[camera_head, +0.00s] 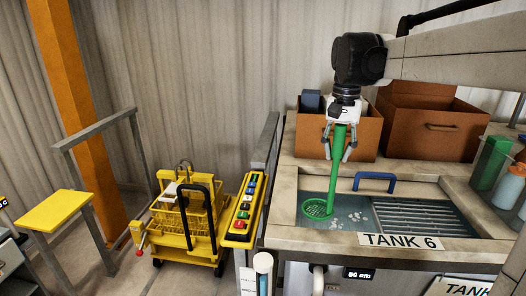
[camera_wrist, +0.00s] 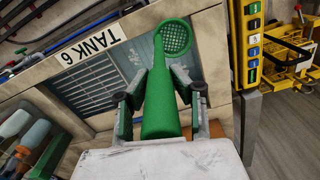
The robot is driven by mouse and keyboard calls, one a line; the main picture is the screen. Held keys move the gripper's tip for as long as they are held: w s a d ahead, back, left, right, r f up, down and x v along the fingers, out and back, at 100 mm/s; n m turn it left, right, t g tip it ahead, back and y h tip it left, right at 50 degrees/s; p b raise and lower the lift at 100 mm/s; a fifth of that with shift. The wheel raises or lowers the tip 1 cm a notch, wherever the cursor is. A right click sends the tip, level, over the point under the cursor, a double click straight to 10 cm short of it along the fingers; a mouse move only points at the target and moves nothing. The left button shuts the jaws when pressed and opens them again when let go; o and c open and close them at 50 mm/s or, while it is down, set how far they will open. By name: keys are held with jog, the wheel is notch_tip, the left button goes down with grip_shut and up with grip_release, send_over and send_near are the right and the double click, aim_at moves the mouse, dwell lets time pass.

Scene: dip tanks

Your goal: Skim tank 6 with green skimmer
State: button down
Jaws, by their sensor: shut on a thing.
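My gripper (camera_head: 339,147) is shut on the handle of the green skimmer (camera_head: 335,185). It holds the skimmer upright, slightly tilted, over the left part of tank 6 (camera_head: 282,217). The skimmer's round mesh head is low at the water, left of some white foam (camera_head: 352,217); I cannot tell how deep it sits. A "TANK 6" label (camera_head: 400,241) is on the front rim. In the wrist view the skimmer (camera_wrist: 163,90) runs out from between my gripper's fingers (camera_wrist: 161,100), with its mesh head (camera_wrist: 176,40) at the tank's end.
A blue handle (camera_head: 375,177) stands at the tank's back rim, near a slatted grate (camera_head: 418,217). Brown boxes (camera_head: 430,122) stand behind. Bottles and a green container (camera_head: 489,164) are at the right. A button panel (camera_head: 243,208) and yellow cart (camera_head: 190,225) are at the left.

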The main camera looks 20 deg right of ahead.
jog(key=w+d, duration=0.3)
jog(key=w, duration=0.2)
notch_tip(320, 180, down, 17)
jog(key=b, duration=0.9)
jog(key=shift+a+b, duration=0.25)
jog(key=shift+b, duration=0.1)
